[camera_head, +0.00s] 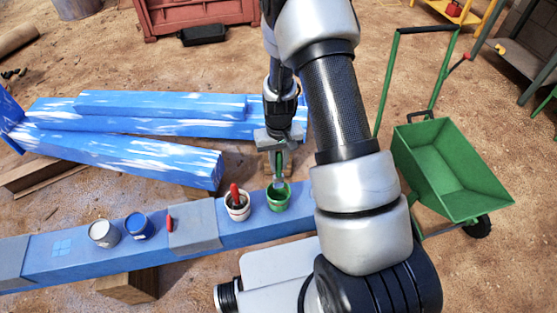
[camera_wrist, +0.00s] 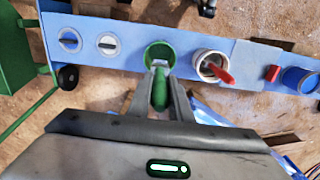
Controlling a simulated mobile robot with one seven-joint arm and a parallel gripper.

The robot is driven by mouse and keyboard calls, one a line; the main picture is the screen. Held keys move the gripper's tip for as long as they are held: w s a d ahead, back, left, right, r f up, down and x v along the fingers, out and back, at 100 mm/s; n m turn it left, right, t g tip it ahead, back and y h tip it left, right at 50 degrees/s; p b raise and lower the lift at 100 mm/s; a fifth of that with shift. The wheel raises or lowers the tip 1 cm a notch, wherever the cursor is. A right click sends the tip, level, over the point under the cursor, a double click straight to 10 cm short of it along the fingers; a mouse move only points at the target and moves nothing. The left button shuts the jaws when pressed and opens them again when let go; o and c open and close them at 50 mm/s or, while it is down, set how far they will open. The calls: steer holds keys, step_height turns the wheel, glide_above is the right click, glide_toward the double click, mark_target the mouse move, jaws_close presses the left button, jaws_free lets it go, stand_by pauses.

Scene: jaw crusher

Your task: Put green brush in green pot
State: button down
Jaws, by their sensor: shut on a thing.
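The green pot (camera_head: 278,199) stands upright on the blue beam, to the right of a white pot. In the wrist view the green pot (camera_wrist: 160,52) lies just beyond my fingertips. My gripper (camera_head: 278,157) points down above the green pot, and its fingers (camera_wrist: 160,85) are shut on the green brush (camera_wrist: 160,90). The brush (camera_head: 278,163) hangs roughly upright, with its light bristle end at the pot's mouth. I cannot tell how far the bristles reach inside the pot.
The white pot (camera_head: 237,205) holds a red-handled brush (camera_head: 234,193). A blue pot (camera_head: 138,225), a white can (camera_head: 103,233) and a small red object (camera_head: 170,223) are farther left on the blue beam (camera_head: 70,259). Blue-painted beams (camera_head: 150,118) lie behind. A green wheelbarrow (camera_head: 455,168) stands right.

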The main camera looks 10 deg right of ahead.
mark_target(279, 182)
steer(key=shift+f+b, duration=3.05)
steer(key=shift+f, duration=2.15)
steer(key=c, duration=1.5)
jaws_free()
steer(key=shift+c, duration=0.2)
steer(key=shift+s, duration=0.1)
